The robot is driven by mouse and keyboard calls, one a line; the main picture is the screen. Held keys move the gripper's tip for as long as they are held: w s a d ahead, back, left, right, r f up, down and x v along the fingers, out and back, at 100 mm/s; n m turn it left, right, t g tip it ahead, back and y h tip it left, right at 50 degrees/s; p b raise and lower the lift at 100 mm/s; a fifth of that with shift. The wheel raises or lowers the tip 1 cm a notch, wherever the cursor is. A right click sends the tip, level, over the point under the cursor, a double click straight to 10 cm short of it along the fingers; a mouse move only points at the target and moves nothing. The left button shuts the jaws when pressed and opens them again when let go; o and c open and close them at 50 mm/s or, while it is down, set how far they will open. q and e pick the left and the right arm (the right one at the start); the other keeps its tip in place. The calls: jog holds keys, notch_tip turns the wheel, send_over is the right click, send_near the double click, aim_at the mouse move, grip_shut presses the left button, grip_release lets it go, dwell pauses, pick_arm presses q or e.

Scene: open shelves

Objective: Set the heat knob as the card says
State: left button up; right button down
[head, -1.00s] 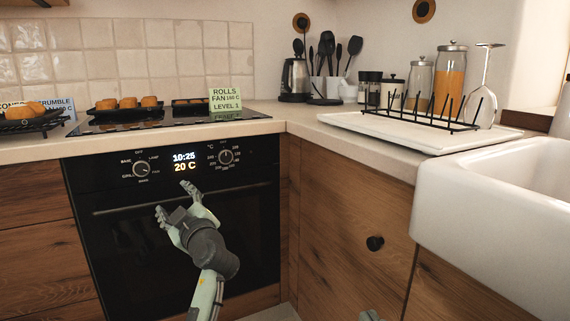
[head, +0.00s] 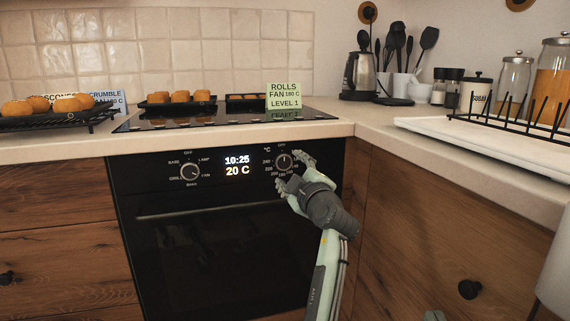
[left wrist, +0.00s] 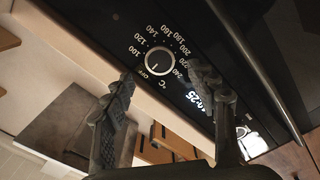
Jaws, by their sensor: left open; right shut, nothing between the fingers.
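The heat knob (head: 284,162) is on the right of the black oven panel. It also shows in the left wrist view (left wrist: 160,60), its mark towards OFF. My left gripper (head: 295,171) is open at the knob in the head view. In the left wrist view my left gripper's fingers (left wrist: 164,85) are apart on either side of the knob; contact cannot be told. The display (head: 237,166) reads 10:25 and 20 C. Only a tip of my right gripper (head: 434,315) shows at the bottom edge.
A second knob (head: 190,172) is on the panel's left, above the oven handle (head: 175,214). Trays of baked goods (head: 180,99) and a bluish card (head: 104,97) stand behind the front counter edge. A drying rack (head: 510,108) is at right.

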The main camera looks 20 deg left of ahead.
aim_at(284, 163)
pick_arm(q)
jog(key=shift+x, duration=2.35)
pick_arm(e)
jog(key=shift+w+d+f+g, duration=0.15)
jog(key=shift+d+f+g, duration=0.15)
jog(key=shift+f+g, duration=0.35)
pick_arm(q)
jog(key=shift+c, duration=0.3)
pick_arm(e)
jog(key=shift+f, duration=0.1)
pick_arm(q)
jog(key=c, duration=1.1)
pick_arm(e)
jog(key=shift+t, duration=0.25)
